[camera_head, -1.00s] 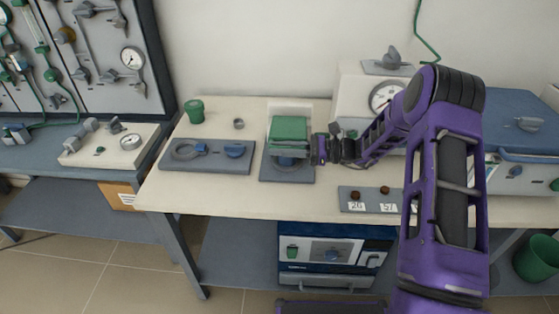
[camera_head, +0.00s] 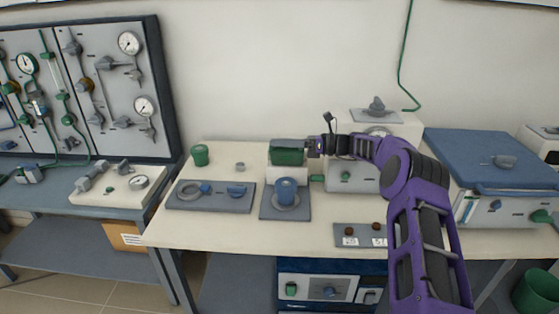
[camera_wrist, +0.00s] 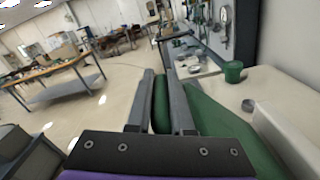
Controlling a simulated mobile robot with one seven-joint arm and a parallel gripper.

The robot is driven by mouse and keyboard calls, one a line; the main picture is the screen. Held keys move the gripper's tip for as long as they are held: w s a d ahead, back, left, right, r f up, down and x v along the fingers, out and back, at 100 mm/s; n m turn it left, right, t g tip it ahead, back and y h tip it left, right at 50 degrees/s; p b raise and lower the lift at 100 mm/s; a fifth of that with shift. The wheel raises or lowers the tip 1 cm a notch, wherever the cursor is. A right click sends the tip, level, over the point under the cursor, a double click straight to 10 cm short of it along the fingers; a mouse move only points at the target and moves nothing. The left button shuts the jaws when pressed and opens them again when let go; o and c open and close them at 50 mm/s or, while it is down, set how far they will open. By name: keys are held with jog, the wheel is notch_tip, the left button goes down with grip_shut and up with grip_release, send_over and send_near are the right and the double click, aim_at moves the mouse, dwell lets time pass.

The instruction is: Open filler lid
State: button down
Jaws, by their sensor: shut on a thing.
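The green filler lid (camera_head: 288,153) stands raised on its white housing (camera_head: 272,172), at the back of a grey base plate (camera_head: 270,211). A blue round filler piece (camera_head: 286,191) in a grey ring shows uncovered in front of it. My gripper (camera_head: 314,147) is at the lid's right edge. In the wrist view, my gripper (camera_wrist: 162,110) is shut on a green part of the lid between its two fingers. The lid's broad green face (camera_wrist: 222,130) extends to the right of the fingers. The fingertips hide part of the held piece.
A grey plate with a ring and blue knob (camera_head: 210,196) lies left. A green cup (camera_head: 200,155) and small grey ring (camera_head: 240,167) stand behind it. A gauge box (camera_head: 352,178) is close on the right, near my arm. A grey label plate (camera_head: 352,236) lies at front.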

jog(key=shift+w+d+r, duration=0.1)
jog(key=shift+w+r, duration=0.45)
jog(key=shift+w, duration=0.4)
jog(key=shift+w+r, duration=0.5)
jog(key=shift+w, duration=0.4)
jog(key=c, duration=1.1)
grip_release()
jog(key=shift+f, duration=0.1)
